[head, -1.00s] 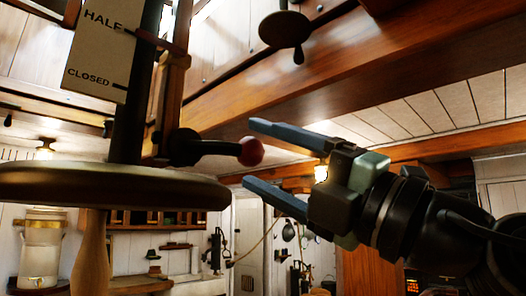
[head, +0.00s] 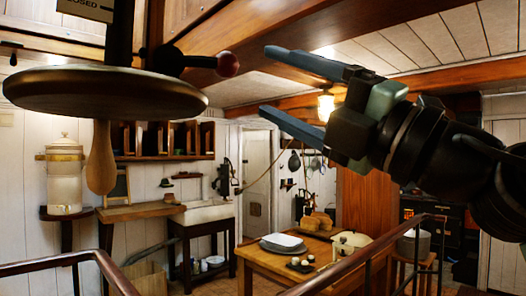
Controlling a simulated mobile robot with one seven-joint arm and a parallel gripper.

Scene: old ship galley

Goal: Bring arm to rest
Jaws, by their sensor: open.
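My gripper (head: 270,82) is in the upper right of the head view, at the end of my dark arm, which comes in from the right edge. Its two blue-grey fingers are spread apart and point left, with nothing between them. A lever with a dark red ball knob (head: 228,65) is just left of the upper fingertip, with a small gap in the picture. The lever joins a dark post above a round disc (head: 100,90) with a wooden handle (head: 101,158) hanging beneath it.
A wooden table (head: 262,262) with plates and bread stands below. Dark handrails (head: 60,260) cross the lower left and lower right. A sink (head: 205,212), a shelf (head: 165,140) and a white urn (head: 65,172) line the back wall. A ceiling beam (head: 290,30) runs overhead.

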